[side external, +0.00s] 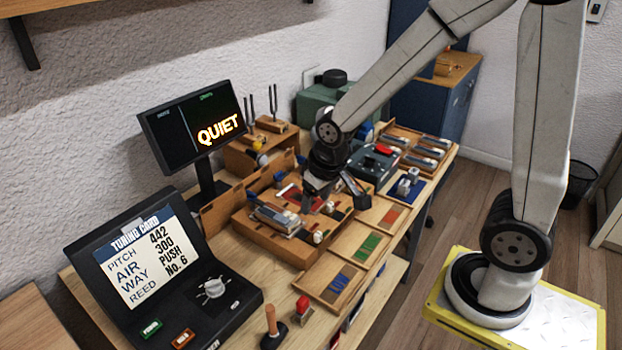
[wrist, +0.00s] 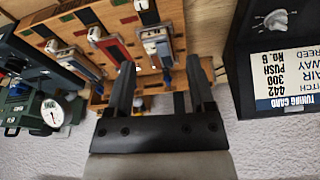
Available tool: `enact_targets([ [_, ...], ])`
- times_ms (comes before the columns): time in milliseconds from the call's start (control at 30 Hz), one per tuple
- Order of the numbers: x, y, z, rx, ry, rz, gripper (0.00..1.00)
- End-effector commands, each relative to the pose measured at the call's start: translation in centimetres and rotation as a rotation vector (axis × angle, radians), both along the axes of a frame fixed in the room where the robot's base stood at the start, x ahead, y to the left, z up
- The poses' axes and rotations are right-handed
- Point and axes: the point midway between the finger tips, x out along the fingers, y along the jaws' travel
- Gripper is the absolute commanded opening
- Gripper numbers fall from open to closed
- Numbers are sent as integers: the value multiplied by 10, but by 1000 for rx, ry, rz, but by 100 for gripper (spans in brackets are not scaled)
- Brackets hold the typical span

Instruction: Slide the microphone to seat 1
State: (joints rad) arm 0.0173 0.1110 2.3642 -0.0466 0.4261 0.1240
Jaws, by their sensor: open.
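My gripper (side external: 310,204) is above the wooden action tray (side external: 262,238) on the bench. In the wrist view its two dark fingers (wrist: 160,70) are apart with nothing held between them. Beyond them is the tray with several slots, holding a red strip (wrist: 112,50) and a grey-blue block with a white top (wrist: 165,48). White knobs stand in the tray, one near its front edge (side external: 317,237). I cannot tell for sure which part is the microphone. No seat number is readable, and my gripper hides part of the tray.
A monitor (side external: 195,125) reading QUIET and a console with a tuning card (side external: 140,258) stand at the left. Tuning forks (side external: 272,105) stand behind. Small trays with blue (side external: 338,283), green (side external: 367,244) and red strips line the front. A dial gauge (wrist: 52,113) shows in the wrist view.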

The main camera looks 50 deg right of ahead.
Motion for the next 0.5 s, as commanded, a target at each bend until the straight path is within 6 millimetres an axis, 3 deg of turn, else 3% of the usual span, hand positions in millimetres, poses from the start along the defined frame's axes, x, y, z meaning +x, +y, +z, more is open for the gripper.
enact_targets([
  [100, 35, -8, 7, -2, -8, -60, 69],
  [500, 140, -40, 27, -21, -42, -289, 69],
])
